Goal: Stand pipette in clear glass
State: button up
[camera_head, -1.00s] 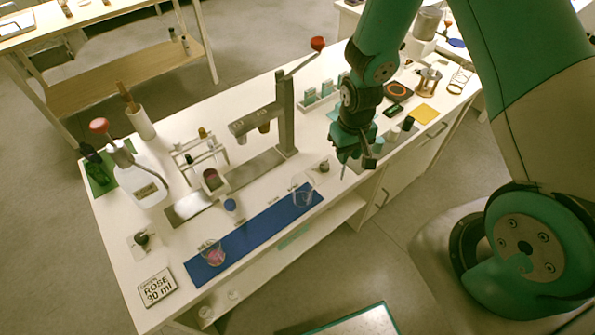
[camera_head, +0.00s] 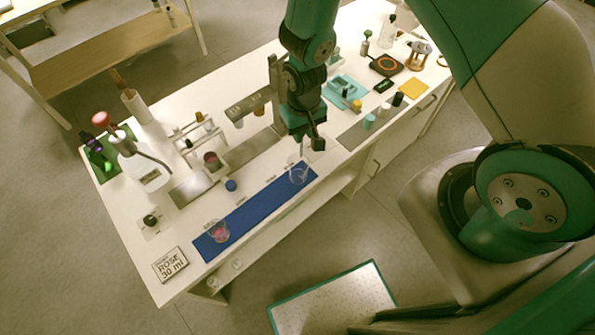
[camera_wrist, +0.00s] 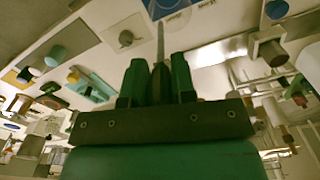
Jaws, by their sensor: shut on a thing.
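My gripper (camera_head: 306,143) is shut on the pipette (camera_head: 302,152), whose thin pale tip points down. In the wrist view the pipette (camera_wrist: 160,45) stands out between the two green fingers (camera_wrist: 159,80). The clear glass (camera_head: 299,172) stands at the right end of the blue mat (camera_head: 255,212). In the head view my gripper is just above the glass and the tip overlaps its rim; I cannot tell whether the tip is inside it. A second glass with pink liquid (camera_head: 219,232) stands at the mat's left end.
A press stand (camera_head: 272,95) rises behind the mat, beside a small rack (camera_head: 200,140). A white bottle (camera_head: 147,172) and a sign reading ROSE 30 ml (camera_head: 170,264) are at left. A teal tray (camera_head: 345,88) and a dark scale (camera_head: 386,65) lie to the right.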

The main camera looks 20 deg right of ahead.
jog(key=shift+f+b, duration=0.35)
jog(key=shift+f, duration=0.6)
jog(key=o, duration=0.7)
jog(key=shift+c, duration=0.2)
jog(key=shift+r, duration=0.2)
notch_tip(320, 180, up, 17)
jog(key=b, duration=0.3)
jog(key=shift+s+r, duration=0.1)
jog(key=shift+r, duration=0.05)
